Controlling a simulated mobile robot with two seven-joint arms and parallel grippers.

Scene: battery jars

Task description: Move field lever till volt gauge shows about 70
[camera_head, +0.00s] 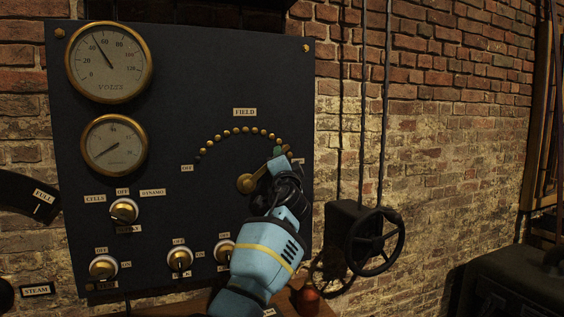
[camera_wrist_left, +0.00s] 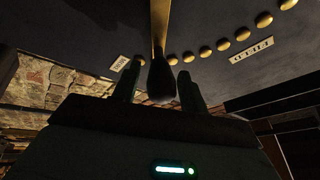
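The volt gauge (camera_head: 109,62) is a brass-rimmed dial at the top left of the dark panel. Its needle points up and left, between 40 and 60. The field lever has a brass hub (camera_head: 246,184) below an arc of brass studs, and its arm points up and right toward the arc's right end. My left gripper (camera_head: 281,158) is at the lever's outer end, hiding much of it. In the left wrist view the lever's dark handle (camera_wrist_left: 161,78) stands between the two fingers, with a gap visible beside it, so the gripper looks open around it. My right gripper is not in view.
A second gauge (camera_head: 114,145) sits below the volt gauge. Several knobs, including a selector (camera_head: 124,211), line the panel's lower part. A black handwheel (camera_head: 375,242) stands to the right of the panel before the brick wall.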

